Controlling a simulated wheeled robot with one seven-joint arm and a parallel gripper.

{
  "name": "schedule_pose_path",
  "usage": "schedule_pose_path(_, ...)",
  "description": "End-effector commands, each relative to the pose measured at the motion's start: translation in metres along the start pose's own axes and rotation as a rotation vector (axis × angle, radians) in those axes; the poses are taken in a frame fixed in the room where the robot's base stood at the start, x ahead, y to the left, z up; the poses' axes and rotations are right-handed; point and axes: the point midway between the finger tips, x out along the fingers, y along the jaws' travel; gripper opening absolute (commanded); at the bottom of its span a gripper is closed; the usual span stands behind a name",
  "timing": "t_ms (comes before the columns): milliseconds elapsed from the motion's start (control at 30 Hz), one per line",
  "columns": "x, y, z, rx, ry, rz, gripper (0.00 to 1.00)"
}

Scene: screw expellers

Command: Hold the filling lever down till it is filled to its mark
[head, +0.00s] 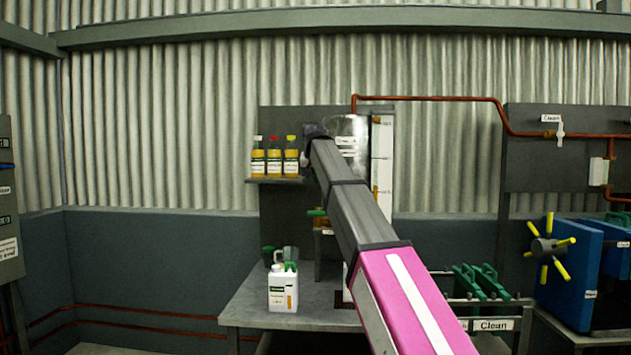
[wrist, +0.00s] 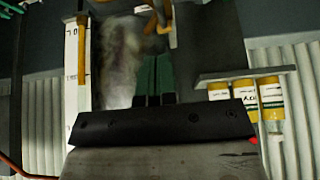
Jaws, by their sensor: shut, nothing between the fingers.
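My gripper (wrist: 155,60) shows in the wrist view as two green fingers side by side, closed together and empty. In the head view its fingers are hidden behind my arm, in front of the dark panel. A clear, hazy vessel (head: 345,130) stands right of my wrist; it also shows beside the fingers in the wrist view (wrist: 115,60). A white gauge (head: 383,150) with marks stands to its right, an amber column low on it. Below is a brass fitting with a green part (head: 318,214). I cannot make out which part is the filling lever, nor any contact with it.
Three amber bottles (head: 273,162) stand on a small shelf left of my wrist. A white jug (head: 283,290) stands on the grey bench (head: 245,300) below. A copper pipe (head: 440,98) runs right from the panel. A blue press with a yellow-spoked wheel (head: 550,248) is at the right.

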Motion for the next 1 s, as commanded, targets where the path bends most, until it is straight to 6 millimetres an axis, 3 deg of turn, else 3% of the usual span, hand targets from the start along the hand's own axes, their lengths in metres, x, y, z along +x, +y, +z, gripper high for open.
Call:
schedule_pose_path(400, 0.076, 0.000, 0.006, 0.000, -0.002, 0.000, 0.00)
schedule_pose_path(633, 0.094, 0.000, 0.025, -0.001, -0.001, 0.000, 0.00)
schedule_pose_path(1000, 0.099, 0.000, 0.028, 0.000, 0.000, 0.000, 0.00)
